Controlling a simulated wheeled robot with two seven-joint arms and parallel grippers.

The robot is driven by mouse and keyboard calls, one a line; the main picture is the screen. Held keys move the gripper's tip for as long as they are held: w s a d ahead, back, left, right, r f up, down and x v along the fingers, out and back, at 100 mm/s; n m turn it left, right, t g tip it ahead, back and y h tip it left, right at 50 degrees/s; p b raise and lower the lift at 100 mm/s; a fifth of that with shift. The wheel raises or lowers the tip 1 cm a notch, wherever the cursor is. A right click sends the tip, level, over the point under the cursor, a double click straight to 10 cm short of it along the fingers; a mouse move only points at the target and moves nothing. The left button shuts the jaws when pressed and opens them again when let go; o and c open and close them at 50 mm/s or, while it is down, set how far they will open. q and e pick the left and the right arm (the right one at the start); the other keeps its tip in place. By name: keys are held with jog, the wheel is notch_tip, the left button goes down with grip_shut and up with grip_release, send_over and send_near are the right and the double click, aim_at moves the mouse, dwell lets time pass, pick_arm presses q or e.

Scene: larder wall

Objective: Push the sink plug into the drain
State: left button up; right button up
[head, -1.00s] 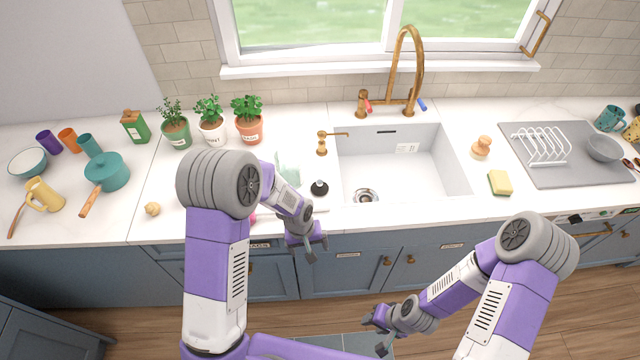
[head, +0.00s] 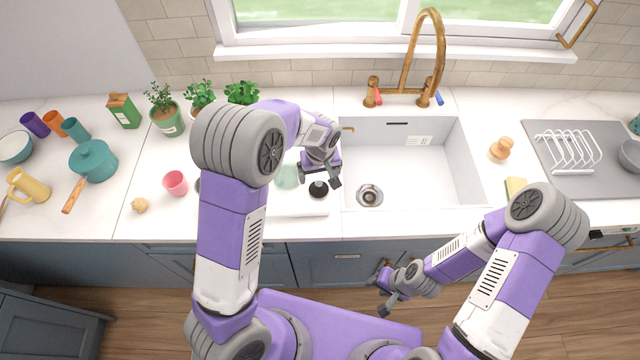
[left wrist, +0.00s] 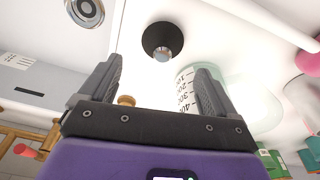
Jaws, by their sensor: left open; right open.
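The sink plug (head: 318,189), black with a small metal knob, sits on the white counter just left of the sink. It also shows in the left wrist view (left wrist: 163,40), ahead of the fingers and between their lines. The drain (head: 369,195) is a round metal ring in the floor of the white sink (head: 410,170); it shows at the top left of the left wrist view (left wrist: 86,11). My left gripper (head: 335,180) is open and empty above the counter, close to the plug and apart from it. My right gripper (head: 384,291) is open and empty, low in front of the cabinets.
A clear measuring jug (left wrist: 195,88) stands beside the plug, near my left fingers. A pink cup (head: 175,183) is further left. The brass tap (head: 428,60) rises behind the sink. A sponge (head: 515,187) lies right of the sink. The basin is empty.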

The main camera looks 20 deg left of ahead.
aim_at(319, 183)
pick_arm(q)
notch_tip(319, 183, down, 5)
jog(key=shift+s+f, duration=0.1)
jog(key=shift+s, duration=0.05)
jog(key=c, duration=1.1)
